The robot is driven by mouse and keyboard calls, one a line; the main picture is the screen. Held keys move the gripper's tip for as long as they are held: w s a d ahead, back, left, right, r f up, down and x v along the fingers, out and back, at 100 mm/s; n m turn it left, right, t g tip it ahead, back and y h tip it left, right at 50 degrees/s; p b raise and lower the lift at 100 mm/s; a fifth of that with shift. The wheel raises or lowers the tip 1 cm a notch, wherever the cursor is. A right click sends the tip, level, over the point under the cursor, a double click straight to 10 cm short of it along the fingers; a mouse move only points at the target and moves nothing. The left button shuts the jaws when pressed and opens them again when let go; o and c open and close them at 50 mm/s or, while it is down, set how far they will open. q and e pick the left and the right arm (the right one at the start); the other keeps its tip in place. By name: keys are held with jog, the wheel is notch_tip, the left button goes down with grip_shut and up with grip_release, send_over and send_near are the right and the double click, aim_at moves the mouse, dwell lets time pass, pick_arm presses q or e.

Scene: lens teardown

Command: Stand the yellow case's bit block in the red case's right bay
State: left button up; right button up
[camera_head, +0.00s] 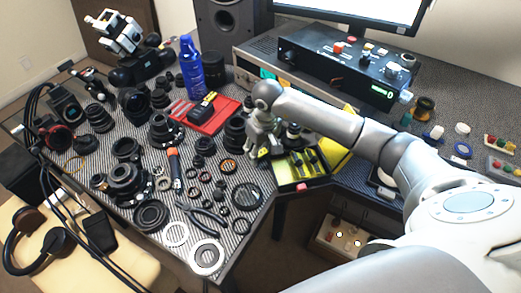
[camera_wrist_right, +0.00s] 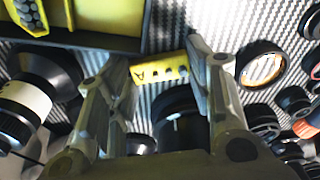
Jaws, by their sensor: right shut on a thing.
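My right gripper (camera_head: 258,150) is just left of the open yellow case (camera_head: 318,181), above the striped mat. In the right wrist view, its fingers (camera_wrist_right: 160,66) are shut on a small yellow bit block (camera_wrist_right: 150,74) with a dark letter and several dark holes. In the head view only a bit of yellow shows at the fingertips. The yellow case's dark tray edge (camera_wrist_right: 90,41) is beside the gripper in the wrist view. The red case (camera_head: 222,118) lies open further left and back, with a black and yellow object in it. Its right bay is too small to make out. My left gripper is not in view.
Dark lens parts and rings crowd the mat, including a black ring (camera_head: 236,133) between the gripper and red case. A blue bottle (camera_head: 191,68) stands behind the red case. Pliers (camera_head: 203,213) lie near the front. Electronic equipment (camera_head: 345,68) lines the back.

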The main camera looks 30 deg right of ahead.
jog(key=o, duration=1)
jog(key=shift+f, duration=0.1)
